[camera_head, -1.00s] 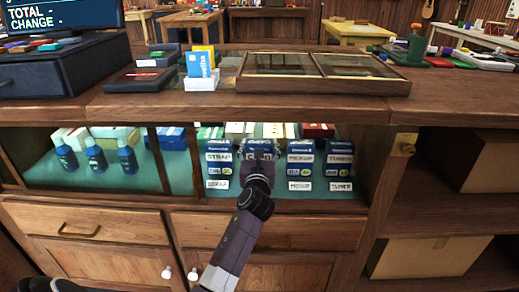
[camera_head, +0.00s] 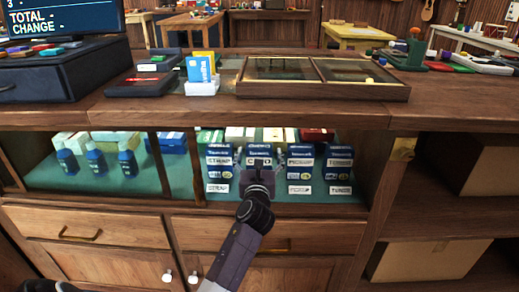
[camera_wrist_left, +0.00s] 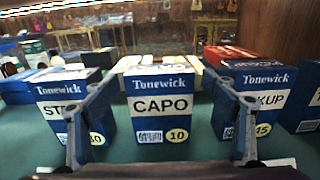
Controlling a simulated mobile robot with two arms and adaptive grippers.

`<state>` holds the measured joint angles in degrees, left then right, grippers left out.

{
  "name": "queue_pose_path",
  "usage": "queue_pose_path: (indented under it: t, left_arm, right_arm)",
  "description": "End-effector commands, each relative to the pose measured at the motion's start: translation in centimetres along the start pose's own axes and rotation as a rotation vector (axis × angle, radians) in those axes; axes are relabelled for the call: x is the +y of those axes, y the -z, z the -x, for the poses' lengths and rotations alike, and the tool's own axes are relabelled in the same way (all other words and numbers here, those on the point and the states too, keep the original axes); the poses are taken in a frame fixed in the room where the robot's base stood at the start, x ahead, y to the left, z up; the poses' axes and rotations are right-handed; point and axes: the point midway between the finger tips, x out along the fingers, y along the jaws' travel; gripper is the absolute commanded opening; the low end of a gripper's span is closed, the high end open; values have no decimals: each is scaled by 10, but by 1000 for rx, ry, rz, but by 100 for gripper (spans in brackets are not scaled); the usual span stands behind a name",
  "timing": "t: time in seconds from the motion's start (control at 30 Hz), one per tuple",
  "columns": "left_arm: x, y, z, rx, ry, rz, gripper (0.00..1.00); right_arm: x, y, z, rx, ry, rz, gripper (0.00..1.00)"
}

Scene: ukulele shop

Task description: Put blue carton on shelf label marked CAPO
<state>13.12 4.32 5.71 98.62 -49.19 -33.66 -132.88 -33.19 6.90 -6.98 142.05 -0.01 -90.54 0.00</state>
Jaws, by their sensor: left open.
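The blue Tonewick carton marked CAPO (camera_wrist_left: 162,106) stands upright on the green shelf, between the STRAP and PICKUP cartons. In the head view this carton (camera_head: 258,152) is partly hidden by my left gripper (camera_head: 259,166). The left gripper is open in front of it; in the wrist view its two fingers show on either side of the carton, with gaps between. The CAPO shelf label is not visible; my gripper covers the place in front of that carton. My right gripper is not in view.
The STRAP carton (camera_wrist_left: 57,103) and PICKUP carton (camera_wrist_left: 252,105) stand close on either side, near the fingers. A TUNER carton (camera_head: 339,158) is further right. Shelf labels STRAP (camera_head: 218,188), PICKUP (camera_head: 299,190) and TUNER (camera_head: 340,190) lie in front. The wooden counter (camera_head: 300,112) overhangs the shelf.

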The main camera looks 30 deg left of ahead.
Motion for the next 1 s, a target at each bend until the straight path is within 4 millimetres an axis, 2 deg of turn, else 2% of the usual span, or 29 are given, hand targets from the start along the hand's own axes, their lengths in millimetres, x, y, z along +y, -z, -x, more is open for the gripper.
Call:
queue_pose_path:
  t: [0.03,0.2,0.4,0.6,1.0]
  left_arm:
    - [0,-1,12,3,0,-1,78]
    - [0,-1,50,3,0,0,78]
    - [0,-1,82,1,0,0,78]
    - [0,-1,94,0,-1,1,78]
    - [0,-1,94,0,-1,0,78]
  right_arm:
    - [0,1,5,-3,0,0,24]
    - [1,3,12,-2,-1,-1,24]
    - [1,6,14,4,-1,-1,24]
    - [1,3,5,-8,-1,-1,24]
    - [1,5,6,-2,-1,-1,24]
